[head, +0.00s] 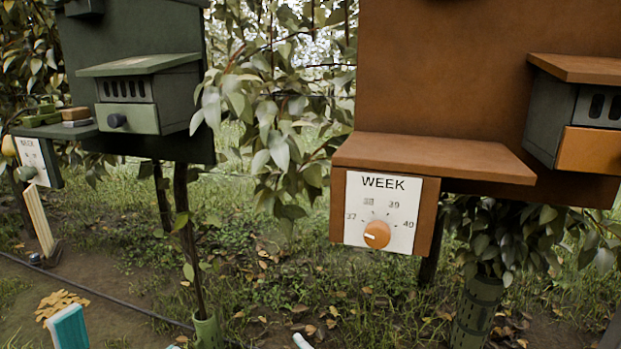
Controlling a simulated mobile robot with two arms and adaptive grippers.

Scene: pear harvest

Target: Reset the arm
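Neither of my grippers shows in the head view, and no part of my arms can be made out for sure. An orange-brown board stands at the right with a bare shelf (430,157). Below the shelf hangs a white WEEK panel (383,212) marked 37 to 40. Its round orange knob (377,235) has a pale mark toward the left, on the 37 side.
A dark green board (130,35) stands at the left with a lidded box (148,92) and another WEEK panel (33,160). A grey-green box (577,115) is at the right edge. A teal-and-white object (70,328) is at lower left. Leafy branches hang between the boards.

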